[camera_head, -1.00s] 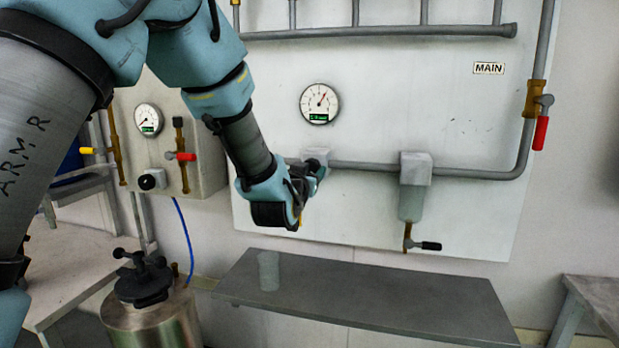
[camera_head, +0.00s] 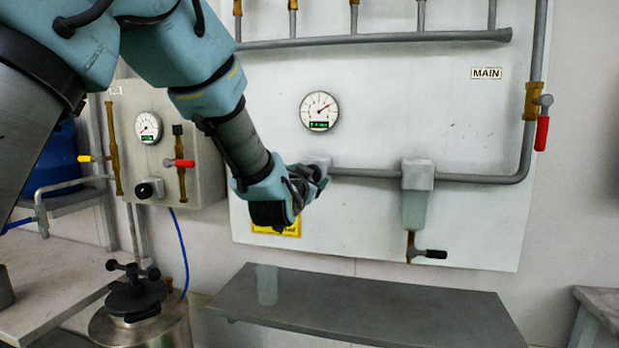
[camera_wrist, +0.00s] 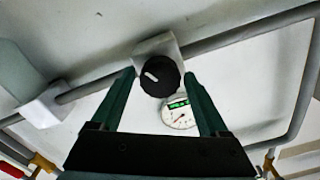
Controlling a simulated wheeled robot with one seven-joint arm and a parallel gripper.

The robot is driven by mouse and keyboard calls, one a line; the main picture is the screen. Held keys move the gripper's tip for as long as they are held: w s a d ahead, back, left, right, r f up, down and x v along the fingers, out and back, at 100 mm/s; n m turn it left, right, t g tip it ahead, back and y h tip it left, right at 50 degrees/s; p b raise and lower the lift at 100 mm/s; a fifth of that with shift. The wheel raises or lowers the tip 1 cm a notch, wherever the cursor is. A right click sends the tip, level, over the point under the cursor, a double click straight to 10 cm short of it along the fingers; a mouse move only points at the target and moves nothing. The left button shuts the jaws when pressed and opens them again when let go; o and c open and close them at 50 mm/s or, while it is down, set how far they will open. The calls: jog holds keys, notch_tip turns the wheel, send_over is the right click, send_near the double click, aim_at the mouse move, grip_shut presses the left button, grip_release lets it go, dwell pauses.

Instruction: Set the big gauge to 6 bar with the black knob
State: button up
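The big gauge (camera_head: 320,111) is on the white panel, with a white dial and a small green display too blurred to read. Its needle points to the upper right. It also shows in the wrist view (camera_wrist: 179,116), partly behind my right finger. The black knob (camera_wrist: 160,76) sits on a grey regulator block (camera_head: 318,164) on the pipe, below and left of the gauge's centre; its white mark points left and slightly up in the wrist view. My gripper (camera_wrist: 160,74) has its two fingers on either side of the knob, closed close about it. In the head view my gripper (camera_head: 312,179) hides most of the knob.
A grey pipe (camera_head: 370,172) runs right from the regulator to a filter bowl (camera_head: 414,210) with a black-handled drain. A red-handled valve (camera_head: 542,133) is on the right. A smaller gauge (camera_head: 148,127) is on the left box. A grey shelf (camera_head: 370,310) lies below.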

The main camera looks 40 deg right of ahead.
jog(key=shift+o, duration=0.6)
jog(key=b+v, duration=0.4)
jog(key=v, duration=0.6)
jog(key=shift+s+a, duration=0.15)
jog(key=shift+a, duration=0.2)
jog(key=w+a+f+n+y, duration=0.2)
jog(key=w+a+f+y, duration=0.1)
jog(key=w+a+f, duration=0.3)
jog(key=w+a+f+n+g+y, duration=0.1)
jog(key=w+a+f+n+y, duration=0.2)
jog(key=a, duration=0.5)
jog(key=w+a+f+n+y, duration=0.2)
jog(key=w+a+f+y, duration=0.1)
jog(key=w+a+f, duration=0.3)
jog(key=s+a+f+n+g+y, duration=0.2)
jog(key=s+a+f+n, duration=0.1)
jog(key=a, duration=0.6)
jog(key=s+a+f+n+g+y, duration=0.2)
jog(key=s+a, duration=0.2)
jog(key=a, duration=0.6)
jog(key=s+a+f+n+g+y, duration=0.1)
jog(key=s+a+f+n+g, duration=0.2)
jog(key=a, duration=0.6)
jog(key=shift+s+a+f+n+y, duration=0.2)
jog(key=shift+f+n+y, duration=0.1)
jog(key=shift+y, duration=0.1)
